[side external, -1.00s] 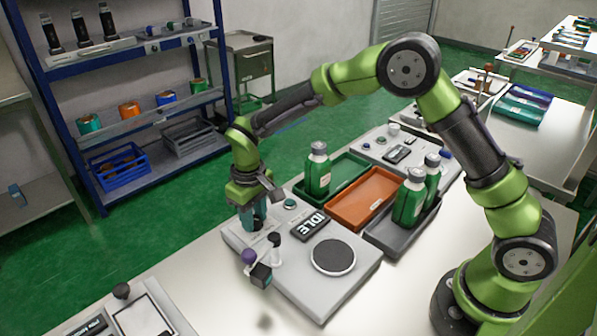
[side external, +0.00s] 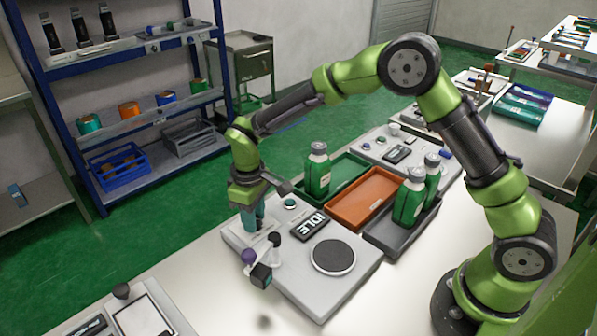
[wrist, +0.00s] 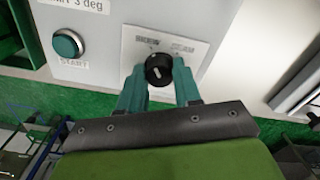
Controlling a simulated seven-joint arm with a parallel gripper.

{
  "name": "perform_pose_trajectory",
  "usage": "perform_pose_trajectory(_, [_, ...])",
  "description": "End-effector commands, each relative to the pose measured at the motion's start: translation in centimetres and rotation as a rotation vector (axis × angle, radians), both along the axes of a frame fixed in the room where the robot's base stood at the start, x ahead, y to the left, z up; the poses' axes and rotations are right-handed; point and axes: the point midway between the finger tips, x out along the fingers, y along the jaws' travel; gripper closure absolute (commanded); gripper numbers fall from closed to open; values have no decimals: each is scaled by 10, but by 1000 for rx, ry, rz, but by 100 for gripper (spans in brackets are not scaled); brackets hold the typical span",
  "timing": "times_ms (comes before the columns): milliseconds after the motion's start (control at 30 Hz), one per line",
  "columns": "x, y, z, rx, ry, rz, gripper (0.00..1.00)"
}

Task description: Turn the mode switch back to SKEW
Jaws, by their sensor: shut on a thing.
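The mode switch is a round black knob (wrist: 159,69) with a short pale pointer mark, set on a white plate (wrist: 192,47) with two small labels above it. The labels are too blurred to read surely, and the mark looks slightly tilted. My gripper (wrist: 159,84) has its teal fingers on both sides of the knob, shut on it. In the side view my gripper (side external: 255,219) points down at the far left part of the grey applicator (side external: 318,290), and its fingers hide the knob. The applicator's display (side external: 310,226) reads IDLE.
A green START button (wrist: 67,45) sits left of the switch. A purple-topped post and dark roller (side external: 261,274) stand close in front of my gripper. A round dark pad (side external: 333,257) lies right. Green bottles (side external: 318,172) stand by the orange tray (side external: 345,212).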

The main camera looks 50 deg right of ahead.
Motion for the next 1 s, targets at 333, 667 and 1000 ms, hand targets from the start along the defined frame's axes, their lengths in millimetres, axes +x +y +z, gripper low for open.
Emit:
perform_pose_trajectory(333, [1, 0, 1, 0, -3, 1, 41])
perform_pose_trajectory(667, [1, 0, 17, 1, -5, 0, 41])
perform_pose_trajectory(1000, [1, 0, 97, 1, -8, 0, 41])
